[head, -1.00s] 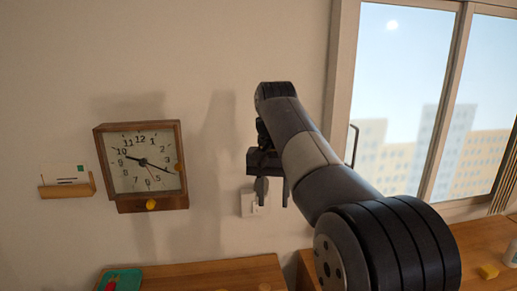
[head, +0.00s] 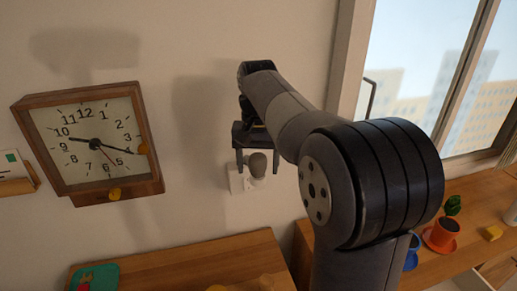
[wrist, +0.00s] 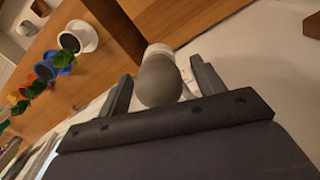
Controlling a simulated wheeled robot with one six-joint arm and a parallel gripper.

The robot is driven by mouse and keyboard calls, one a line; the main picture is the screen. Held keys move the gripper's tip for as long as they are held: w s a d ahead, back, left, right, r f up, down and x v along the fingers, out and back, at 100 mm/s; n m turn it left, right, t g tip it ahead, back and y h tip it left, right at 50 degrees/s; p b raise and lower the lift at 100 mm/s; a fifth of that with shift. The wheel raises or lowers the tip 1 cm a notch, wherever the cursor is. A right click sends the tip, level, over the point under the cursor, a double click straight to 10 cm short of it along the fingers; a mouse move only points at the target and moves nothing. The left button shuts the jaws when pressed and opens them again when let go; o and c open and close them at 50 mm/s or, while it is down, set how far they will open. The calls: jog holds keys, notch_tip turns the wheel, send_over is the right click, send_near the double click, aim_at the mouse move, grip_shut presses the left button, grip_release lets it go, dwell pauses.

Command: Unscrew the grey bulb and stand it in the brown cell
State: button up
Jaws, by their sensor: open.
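The grey bulb (head: 257,163) sits in a white holder on the wall plate (head: 236,180). In the wrist view the bulb (wrist: 160,82) shows its rounded end towards me, with the white holder (wrist: 158,50) behind it. My gripper (head: 257,172) is open, one finger on each side of the bulb. In the wrist view my gripper (wrist: 163,84) has a gap between each finger and the bulb. I cannot pick out the brown cell in either view.
A square wooden clock (head: 92,142) hangs on the wall to the left. A wooden counter (head: 185,265) lies below, with a teal item (head: 95,278).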

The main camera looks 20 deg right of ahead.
jog(key=shift+f, duration=0.6)
jog(key=shift+c, duration=0.5)
jog(key=c, duration=1)
jog(key=n+p, duration=0.2)
jog(key=n, duration=0.2)
jog(key=shift+r, duration=0.15)
jog(key=n+p, duration=0.1)
jog(key=n, duration=0.4)
jog(key=shift+a+p, duration=0.15)
jog(key=shift+p, duration=0.15)
